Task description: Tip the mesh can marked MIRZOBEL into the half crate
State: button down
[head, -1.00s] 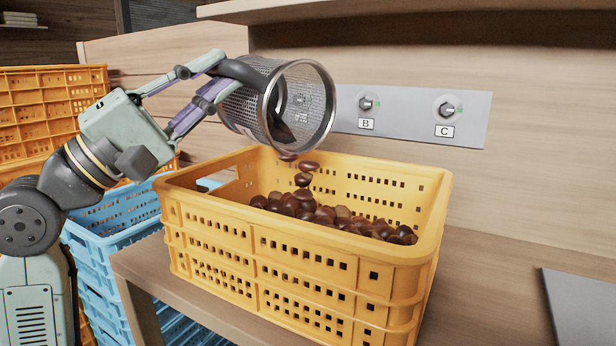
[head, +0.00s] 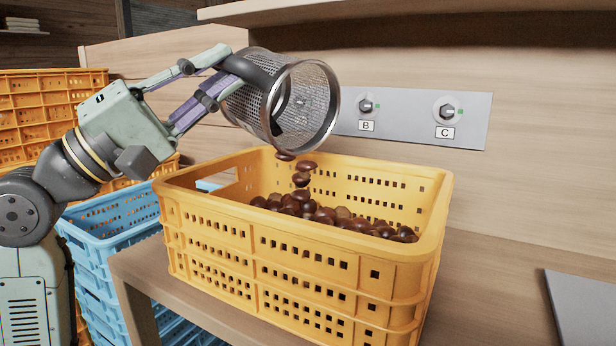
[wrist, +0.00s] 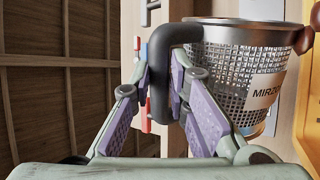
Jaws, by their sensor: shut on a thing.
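The mesh can (head: 318,104) is tilted with its open mouth facing down and to the right, above the yellow half crate (head: 300,238). My gripper (head: 232,78) is shut on the can's dark handle, also seen in the wrist view (wrist: 160,75). Several chestnuts (head: 302,180) are falling from the can's lower rim into the crate. A pile of chestnuts (head: 340,216) lies in the crate. How much is left inside the can is hard to see.
A wall panel (head: 410,117) with knobs B and C is behind the crate. Blue crates (head: 120,215) and stacked orange crates (head: 50,110) stand at left. A grey slab (head: 585,305) lies on the bench at right. The bench between is clear.

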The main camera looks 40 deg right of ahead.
jog(key=shift+s+r+m+g, duration=0.15)
jog(key=shift+s+m+g, duration=0.25)
jog(key=shift+m+g, duration=0.3)
jog(key=w+f+n+t+y+p, duration=0.1)
jog(key=w+n+t+y+p, duration=0.2)
jog(key=w+n+t+p, duration=0.5)
jog(key=w+f+n+t+y+p, duration=0.2)
jog(key=w+n+t+y+p, duration=0.2)
jog(key=n+p, duration=1.3)
jog(key=shift+w+f+n+t, duration=0.25)
jog(key=shift+w+n+t, duration=1.75)
jog(key=shift+n, duration=1.1)
